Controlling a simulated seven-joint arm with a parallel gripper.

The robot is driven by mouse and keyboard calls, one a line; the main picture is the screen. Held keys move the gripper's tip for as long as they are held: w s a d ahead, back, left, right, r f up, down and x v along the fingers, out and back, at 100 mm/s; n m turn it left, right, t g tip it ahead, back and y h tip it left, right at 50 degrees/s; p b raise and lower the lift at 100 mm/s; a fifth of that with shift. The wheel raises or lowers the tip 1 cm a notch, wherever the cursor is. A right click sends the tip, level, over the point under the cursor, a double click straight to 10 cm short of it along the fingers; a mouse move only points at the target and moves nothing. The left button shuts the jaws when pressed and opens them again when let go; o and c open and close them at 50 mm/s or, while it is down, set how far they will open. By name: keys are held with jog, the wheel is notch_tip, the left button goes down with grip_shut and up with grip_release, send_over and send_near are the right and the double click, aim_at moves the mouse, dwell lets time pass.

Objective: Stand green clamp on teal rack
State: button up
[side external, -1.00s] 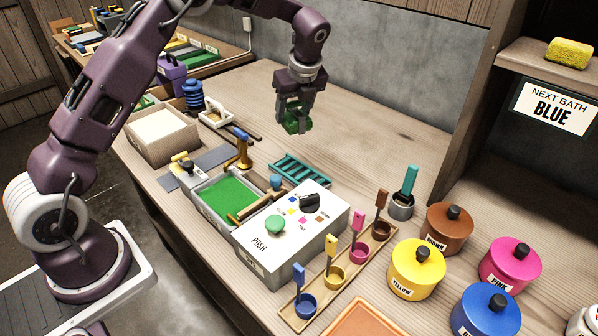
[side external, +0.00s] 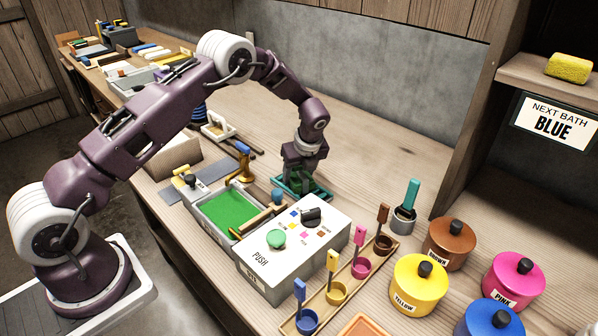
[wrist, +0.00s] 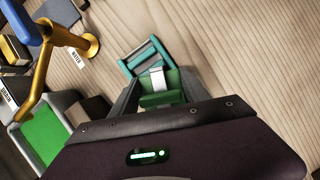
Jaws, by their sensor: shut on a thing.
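The green clamp (wrist: 160,98) is between my gripper's fingers (wrist: 156,100) in the wrist view, with a pale metal piece across it. My gripper (side external: 303,182) is shut on it and sits low over the teal rack (side external: 322,192) in the side view, pointing down. The teal rack (wrist: 147,55) shows beyond the clamp in the wrist view, its slatted end uncovered. The clamp is right over or on the rack; I cannot tell whether it touches. In the side view my gripper hides most of the clamp and part of the rack.
A white box with a green push button and dial (side external: 292,243) stands just in front of the rack. A tray with a green pad (side external: 230,208) and a yellow-brown stand (side external: 243,165) are to the left. The bench behind and right of the rack is clear.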

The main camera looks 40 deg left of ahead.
jog(key=o, duration=1.6)
jog(key=v, duration=1.3)
notch_tip(320, 180, up, 7)
jog(key=n, duration=0.3)
send_over(305, 180)
jog(key=s+d, duration=0.1)
jog(key=s, duration=0.3)
jog(key=s+d+r+n+t+h, duration=0.1)
jog(key=s+d+r+n+h, duration=0.1)
jog(key=s+r+n, duration=0.65)
jog(key=s+d+r+n+t+h, duration=0.1)
jog(key=s+n, duration=0.4)
jog(key=s, duration=0.7)
jog(key=s+d+r+n+t+h, duration=0.1)
jog(key=s+d+n, duration=0.2)
jog(key=s, duration=0.9)
jog(key=n, duration=0.3)
jog(key=shift+d+t, duration=0.35)
jog(key=shift+t, duration=0.05)
